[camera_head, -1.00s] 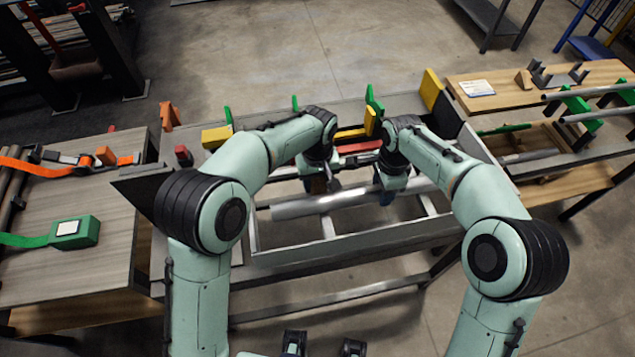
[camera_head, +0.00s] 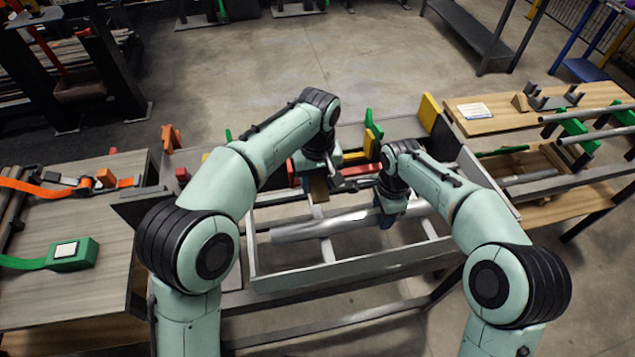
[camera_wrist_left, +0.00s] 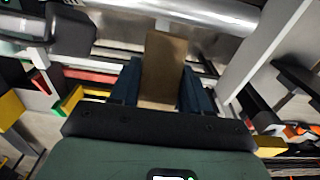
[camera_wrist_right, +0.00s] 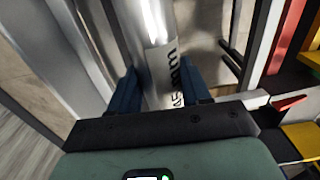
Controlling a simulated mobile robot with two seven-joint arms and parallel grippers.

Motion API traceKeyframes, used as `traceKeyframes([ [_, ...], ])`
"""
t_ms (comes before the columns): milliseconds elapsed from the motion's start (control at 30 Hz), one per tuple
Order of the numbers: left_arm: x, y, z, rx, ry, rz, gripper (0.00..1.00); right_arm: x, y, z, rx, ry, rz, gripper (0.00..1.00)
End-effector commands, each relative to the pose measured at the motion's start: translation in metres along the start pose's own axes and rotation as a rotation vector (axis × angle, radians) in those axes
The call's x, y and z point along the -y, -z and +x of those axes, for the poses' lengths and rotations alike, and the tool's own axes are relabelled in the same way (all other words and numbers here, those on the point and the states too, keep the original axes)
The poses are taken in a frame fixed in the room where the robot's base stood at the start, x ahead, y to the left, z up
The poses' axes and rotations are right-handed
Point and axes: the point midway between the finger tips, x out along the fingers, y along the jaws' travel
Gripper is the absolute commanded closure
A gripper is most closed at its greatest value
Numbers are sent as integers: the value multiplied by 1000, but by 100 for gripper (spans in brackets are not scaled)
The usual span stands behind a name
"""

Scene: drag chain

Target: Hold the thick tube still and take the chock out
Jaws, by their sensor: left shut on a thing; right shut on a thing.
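The thick grey tube (camera_head: 298,231) lies across the metal frame in the head view. My right gripper (camera_head: 390,213) is shut on the tube towards its right part. The right wrist view shows the tube (camera_wrist_right: 158,65) between the fingers, with a pale label reading mm. My left gripper (camera_head: 320,178) is shut on the brown chock (camera_head: 319,189), behind the tube in the head view. In the left wrist view the chock (camera_wrist_left: 162,62) stands between the blue fingers, its far end close to the tube (camera_wrist_left: 195,12). I cannot tell the chock's height above the frame.
The metal frame (camera_head: 335,275) has crossbars and open gaps. Green, yellow and red blocks line its back edge. A wooden table with a green strap box (camera_head: 73,254) is at the left. A wooden bench with grey tubes (camera_head: 590,115) is at the right.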

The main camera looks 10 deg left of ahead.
Motion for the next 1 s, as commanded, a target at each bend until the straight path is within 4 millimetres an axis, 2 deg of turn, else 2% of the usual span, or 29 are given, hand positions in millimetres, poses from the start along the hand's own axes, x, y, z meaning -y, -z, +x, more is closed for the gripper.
traceKeyframes([
  [33,0,0,0,0,0,0,83,0,0,-1,0,2,0,46],
  [100,0,0,0,0,0,0,83,0,0,-1,0,2,0,23],
  [467,0,0,0,0,0,0,83,0,0,-4,0,2,0,23],
  [567,0,0,0,0,0,0,83,1,0,-15,-1,3,-1,23],
  [1000,0,0,0,0,0,0,83,1,0,-102,-1,5,-1,23],
])
